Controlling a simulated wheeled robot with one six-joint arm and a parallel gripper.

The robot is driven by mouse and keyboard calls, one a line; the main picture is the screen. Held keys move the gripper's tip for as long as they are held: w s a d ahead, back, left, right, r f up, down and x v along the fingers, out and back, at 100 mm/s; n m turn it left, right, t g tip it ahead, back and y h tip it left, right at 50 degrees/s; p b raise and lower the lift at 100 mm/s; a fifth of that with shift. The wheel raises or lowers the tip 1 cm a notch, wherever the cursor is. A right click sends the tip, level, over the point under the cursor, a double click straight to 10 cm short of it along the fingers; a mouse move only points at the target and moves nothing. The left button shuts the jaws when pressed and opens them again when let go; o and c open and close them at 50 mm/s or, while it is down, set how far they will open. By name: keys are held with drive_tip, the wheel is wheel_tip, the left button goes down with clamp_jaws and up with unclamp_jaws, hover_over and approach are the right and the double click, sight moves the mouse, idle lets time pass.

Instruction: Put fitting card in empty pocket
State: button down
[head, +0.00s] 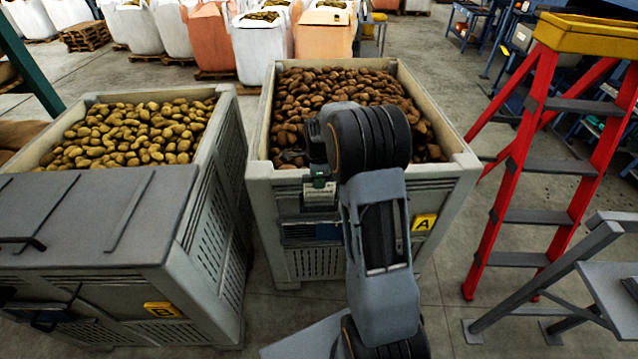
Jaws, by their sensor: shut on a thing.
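My gripper (318,178) is in front of the near wall of the right crate (265,210), partly hidden by my own arm. It is shut on a small pale card (319,195) with a green top edge, which hangs facing me near the crate's rim. Below the card, a dark blue pocket (300,232) shows on the crate's front; my arm covers part of it. I cannot tell whether the card touches the crate. The right crate bears a yellow tag A (424,223) and holds brown potatoes (340,85).
A left crate (212,240) holds yellowish potatoes (135,135), with a grey lid (90,220) over its near part and a yellow tag (163,309). A red ladder (510,185) and a grey metal stand (600,280) are at right. Large sacks (262,50) stand behind.

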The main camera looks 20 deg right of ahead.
drive_tip(key=shift+f, duration=0.75)
drive_tip(key=shift+f, duration=0.2)
drive_tip(key=c, duration=1.1)
unclamp_jaws()
drive_tip(key=shift+r, duration=0.1)
